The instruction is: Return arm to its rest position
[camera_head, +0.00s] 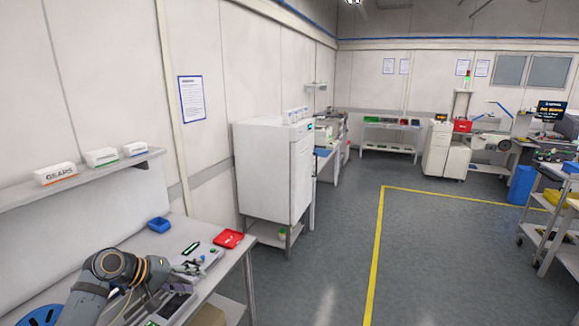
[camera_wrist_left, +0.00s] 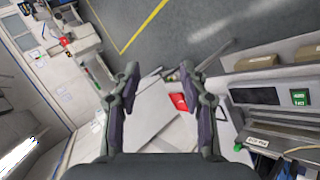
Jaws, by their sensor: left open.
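My left arm (camera_head: 118,268) comes in at the lower left of the head view, over the workbench (camera_head: 205,232). My left gripper (camera_head: 190,268) is small there, above the bench near its right end. In the left wrist view the two fingers of the left gripper (camera_wrist_left: 160,78) stand wide apart with nothing between them. Floor and furniture show beyond the fingers. My right arm and gripper are in neither view.
A red tray (camera_head: 229,239) and a blue bin (camera_head: 159,225) lie on the bench. A shelf (camera_head: 130,165) with labelled white boxes hangs above. A white cabinet (camera_head: 274,170) stands beyond. Open floor (camera_head: 330,260) lies right, with a yellow line.

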